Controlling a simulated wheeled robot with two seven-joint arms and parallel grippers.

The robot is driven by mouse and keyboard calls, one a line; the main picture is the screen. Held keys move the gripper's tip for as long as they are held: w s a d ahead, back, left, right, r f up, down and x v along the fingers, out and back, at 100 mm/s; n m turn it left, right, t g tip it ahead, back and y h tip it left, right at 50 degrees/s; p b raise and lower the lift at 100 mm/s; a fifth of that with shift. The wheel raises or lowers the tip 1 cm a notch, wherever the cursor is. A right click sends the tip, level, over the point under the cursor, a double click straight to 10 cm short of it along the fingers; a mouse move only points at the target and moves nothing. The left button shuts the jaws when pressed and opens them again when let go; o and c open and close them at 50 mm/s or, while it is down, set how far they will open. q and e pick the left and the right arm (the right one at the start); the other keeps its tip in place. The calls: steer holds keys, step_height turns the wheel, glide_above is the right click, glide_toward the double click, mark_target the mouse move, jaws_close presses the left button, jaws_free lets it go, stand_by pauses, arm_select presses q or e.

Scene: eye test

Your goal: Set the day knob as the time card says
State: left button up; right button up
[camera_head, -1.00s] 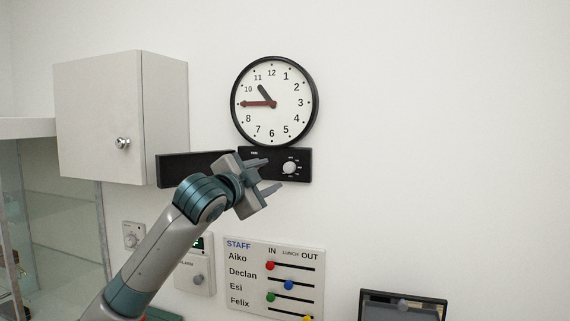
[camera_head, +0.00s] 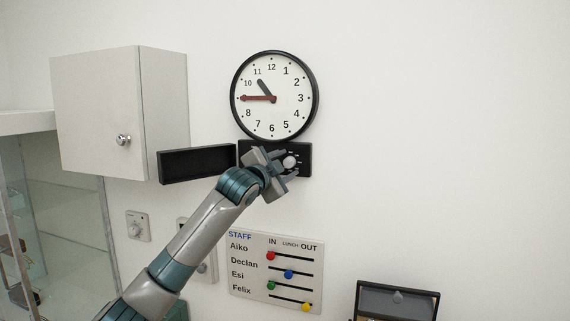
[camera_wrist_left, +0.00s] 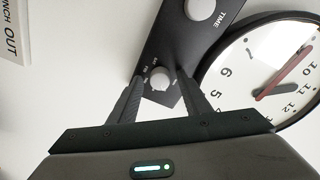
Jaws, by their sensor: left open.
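The day knob (camera_head: 290,162), small, round and white, sits on the right of a black panel (camera_head: 305,170) under the clock. In the left wrist view the knob (camera_wrist_left: 160,78) has small labels around it, too small to read surely. My left gripper (camera_head: 286,165) is open, its fingers on either side of the knob; I cannot tell whether they touch it. A second knob (camera_wrist_left: 200,8), by the word TIME, shows in the left wrist view; my gripper hides it in the head view. I see no time card. My right gripper is not in view.
The wall clock (camera_head: 274,115) hangs just above the panel, reading about 10:45. The right wall is bare.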

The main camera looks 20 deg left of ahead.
arm_select(q)
steer(key=c, duration=1)
steer(key=shift+c, duration=0.2)
steer(key=shift+f+n+b, duration=0.15)
steer(key=shift+n+b, duration=0.5)
steer(key=shift+n, duration=0.15)
steer(key=n+b, duration=0.1)
steer(key=n, duration=0.2)
steer(key=shift+b, duration=0.4)
steer(key=shift+n+t+b, duration=0.4)
steer(key=shift+n+b, duration=0.55)
steer(key=shift+n, duration=1.35)
